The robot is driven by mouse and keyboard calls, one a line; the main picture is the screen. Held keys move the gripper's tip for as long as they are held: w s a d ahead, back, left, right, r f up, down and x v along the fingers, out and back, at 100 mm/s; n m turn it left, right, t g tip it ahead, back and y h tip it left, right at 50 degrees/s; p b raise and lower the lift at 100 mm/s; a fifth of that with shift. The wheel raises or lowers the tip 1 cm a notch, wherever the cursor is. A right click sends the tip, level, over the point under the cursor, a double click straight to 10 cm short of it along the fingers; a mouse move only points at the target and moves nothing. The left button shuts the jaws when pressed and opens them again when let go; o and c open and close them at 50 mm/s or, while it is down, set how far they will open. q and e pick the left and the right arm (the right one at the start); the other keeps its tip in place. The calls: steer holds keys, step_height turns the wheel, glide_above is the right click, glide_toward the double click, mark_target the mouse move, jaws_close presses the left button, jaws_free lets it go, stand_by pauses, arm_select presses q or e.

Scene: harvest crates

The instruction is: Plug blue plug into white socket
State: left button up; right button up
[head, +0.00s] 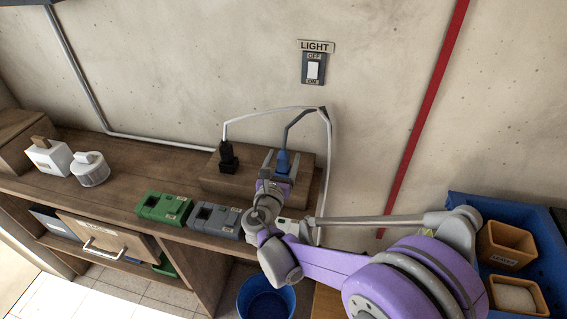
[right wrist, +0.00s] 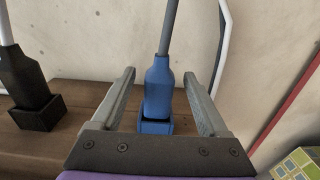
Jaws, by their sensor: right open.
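The blue plug (head: 283,161) stands upright at the right of a wooden block at the back of the bench. In the right wrist view, the blue plug (right wrist: 158,88) sits in a small blue holder (right wrist: 156,127), with a grey cable rising from its top. My right gripper (head: 277,165) is open around the plug. In the right wrist view, the fingers of the gripper (right wrist: 162,95) stand on either side of it, with gaps visible. I cannot make out a white socket in either view. My left gripper is not in view.
A black plug (head: 227,156) stands left on the wooden block (head: 218,183). A green box (head: 163,208) and a grey box (head: 214,219) lie at the bench front. White containers (head: 90,170) stand left. A blue crate (head: 467,203) is right, a blue bucket (head: 266,301) below.

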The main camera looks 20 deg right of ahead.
steer(key=x, duration=0.4)
steer(key=shift+f, duration=0.1)
steer(key=shift+a, duration=0.1)
steer(key=shift+s, duration=0.1)
steer(key=shift+c, duration=1)
jaws_close()
